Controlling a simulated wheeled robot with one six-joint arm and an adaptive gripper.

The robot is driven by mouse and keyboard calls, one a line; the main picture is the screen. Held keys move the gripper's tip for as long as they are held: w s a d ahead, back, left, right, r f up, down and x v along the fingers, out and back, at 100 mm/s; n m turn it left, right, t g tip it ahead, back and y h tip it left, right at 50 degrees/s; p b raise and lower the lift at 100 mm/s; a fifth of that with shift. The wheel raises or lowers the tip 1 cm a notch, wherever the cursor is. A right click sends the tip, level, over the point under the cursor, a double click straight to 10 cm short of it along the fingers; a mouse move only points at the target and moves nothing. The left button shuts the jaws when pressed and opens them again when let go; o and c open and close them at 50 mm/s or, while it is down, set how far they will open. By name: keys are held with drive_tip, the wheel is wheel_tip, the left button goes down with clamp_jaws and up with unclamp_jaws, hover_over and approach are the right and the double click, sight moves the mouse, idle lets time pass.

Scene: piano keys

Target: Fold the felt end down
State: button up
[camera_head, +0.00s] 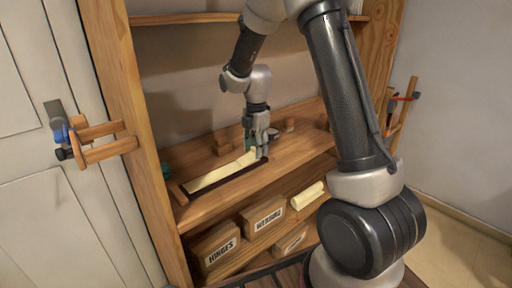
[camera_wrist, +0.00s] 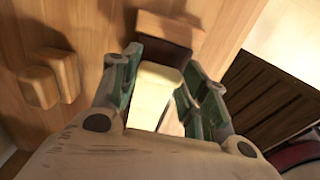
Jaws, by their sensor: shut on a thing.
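A long cream strip (camera_head: 215,176), which looks like the felt, lies in a dark-edged frame on the wooden shelf. Its right end reaches my gripper (camera_head: 262,150). In the wrist view a pale cream piece (camera_wrist: 157,80), seemingly the felt end, sits between the green-padded fingers of my gripper (camera_wrist: 155,82). My gripper is shut on it, with a finger on each side. The fingers and palm hide part of the piece. I cannot tell how far the end is bent.
Small wooden blocks (camera_wrist: 42,87) stand on the shelf (camera_head: 180,157) beside my gripper. A brown block (camera_wrist: 168,28) lies beyond the fingertips. Labelled boxes (camera_head: 215,247) and a cream roll (camera_head: 307,195) are on the lower shelf. A wooden upright (camera_head: 118,110) bounds the left side.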

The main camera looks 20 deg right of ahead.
sight(252, 156)
drive_tip(key=shift+s+a+r, duration=0.15)
drive_tip(key=shift+a+r, duration=0.25)
drive_tip(key=shift+r, duration=0.15)
drive_tip(key=shift+s+a+r, duration=0.15)
drive_tip(key=shift+a+r, duration=0.2)
drive_tip(key=shift+r, duration=0.2)
drive_tip(key=o, duration=1.5)
drive_tip(key=shift+a, duration=0.15)
drive_tip(key=shift+c, duration=0.2)
wheel_tip(252, 156, up, 12)
